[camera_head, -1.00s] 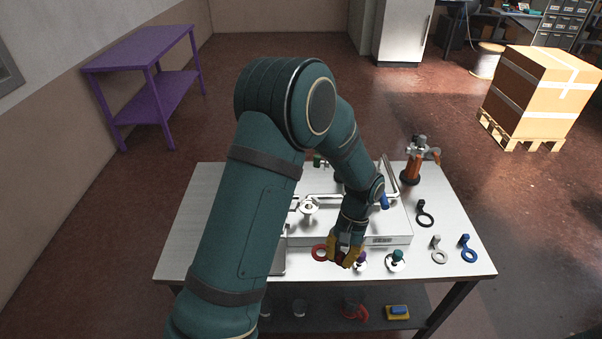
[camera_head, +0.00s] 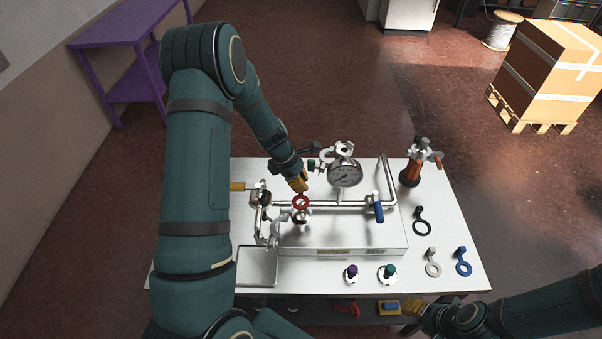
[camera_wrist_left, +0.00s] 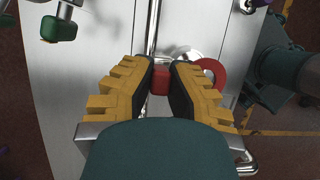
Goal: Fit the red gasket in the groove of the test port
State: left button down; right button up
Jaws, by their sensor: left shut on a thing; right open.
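My left gripper (camera_head: 299,187) is shut on the tab of the red gasket (camera_head: 301,202). In the left wrist view the red tab (camera_wrist_left: 159,82) sits between the yellow fingertips, and the ring (camera_wrist_left: 222,74) shows to the right of them. In the head view the ring overlaps the top of the metal test port (camera_head: 303,219). The ring hides the groove, and I cannot tell whether it touches the port. My right gripper (camera_head: 412,309) is open and empty near the table's front edge, at the lower right.
A pressure gauge (camera_head: 345,173), pipes and a blue-handled valve (camera_head: 378,209) stand around the port. Black (camera_head: 422,225), grey (camera_head: 433,266) and blue (camera_head: 464,265) gaskets lie at the right. Purple (camera_head: 351,273) and teal (camera_head: 388,273) knobbed parts lie in front. An empty tray (camera_head: 257,267) is at the front left.

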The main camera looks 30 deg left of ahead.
pick_arm(q)
jog(key=shift+s+d, duration=0.1)
dwell(0.4)
jog(key=shift+f+b, duration=1.55)
jog(key=shift+f, duration=0.7)
jog(key=shift+f, duration=0.2)
jog(key=shift+f+b, duration=0.3)
jog(key=shift+f, duration=0.15)
jog(key=shift+f, duration=0.15)
jog(key=shift+f+b, duration=0.3)
jog(key=shift+f, duration=0.3)
dwell(0.7)
